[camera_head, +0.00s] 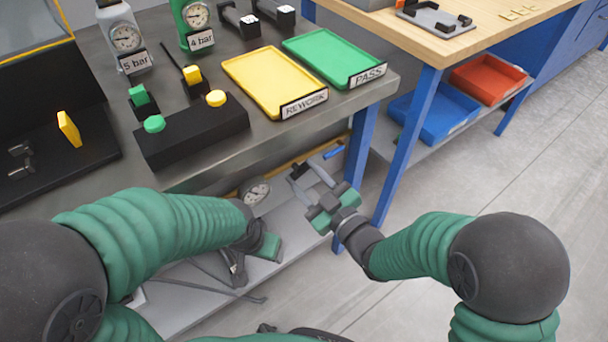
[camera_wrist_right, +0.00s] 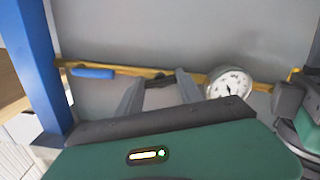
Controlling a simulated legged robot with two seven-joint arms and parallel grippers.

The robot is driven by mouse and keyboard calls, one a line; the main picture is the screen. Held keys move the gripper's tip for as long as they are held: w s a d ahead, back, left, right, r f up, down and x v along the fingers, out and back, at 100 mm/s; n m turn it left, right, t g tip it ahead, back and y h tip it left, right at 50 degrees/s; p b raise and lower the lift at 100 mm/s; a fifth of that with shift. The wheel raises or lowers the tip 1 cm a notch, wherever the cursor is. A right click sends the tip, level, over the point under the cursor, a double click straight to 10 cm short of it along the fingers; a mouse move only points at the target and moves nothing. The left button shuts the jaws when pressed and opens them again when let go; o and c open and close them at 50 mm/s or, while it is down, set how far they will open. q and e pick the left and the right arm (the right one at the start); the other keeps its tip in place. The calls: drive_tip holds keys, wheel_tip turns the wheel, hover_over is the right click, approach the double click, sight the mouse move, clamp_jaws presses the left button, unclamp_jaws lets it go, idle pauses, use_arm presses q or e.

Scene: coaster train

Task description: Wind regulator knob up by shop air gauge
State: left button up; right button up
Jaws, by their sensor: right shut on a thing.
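The shop air gauge (camera_head: 254,191) is a white round dial under the bench; it also shows in the right wrist view (camera_wrist_right: 230,83). A yellow pipe (camera_wrist_right: 258,86) runs behind it. My right gripper (camera_head: 309,178) reaches under the bench edge, right of the gauge. Its two grey fingers are shut on a dark piece (camera_wrist_right: 160,82), seemingly the regulator knob, mostly hidden between the fingertips. My left gripper (camera_head: 262,245) is just below the gauge; its fingers are hidden or unclear. It shows partly at the right edge of the right wrist view.
A blue lever (camera_head: 333,152) lies on the pipe beyond my right gripper. The blue bench leg (camera_head: 361,140) stands close by. A grey lower shelf (camera_head: 205,305) holds dark cable-like items. Yellow (camera_head: 240,72) and green (camera_head: 300,45) trays sit on the bench above.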

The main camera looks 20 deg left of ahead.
drive_tip(key=shift+c, duration=1.2)
drive_tip(key=m+p, duration=0.2)
drive_tip(key=m, duration=0.1)
drive_tip(key=shift+r, duration=0.3)
drive_tip(key=shift+f+m, duration=0.2)
drive_tip(key=shift+m, duration=0.6)
drive_tip(key=o, duration=1.4)
drive_tip(key=shift+p+v, duration=5.4)
drive_tip(key=shift+v, duration=2.95)
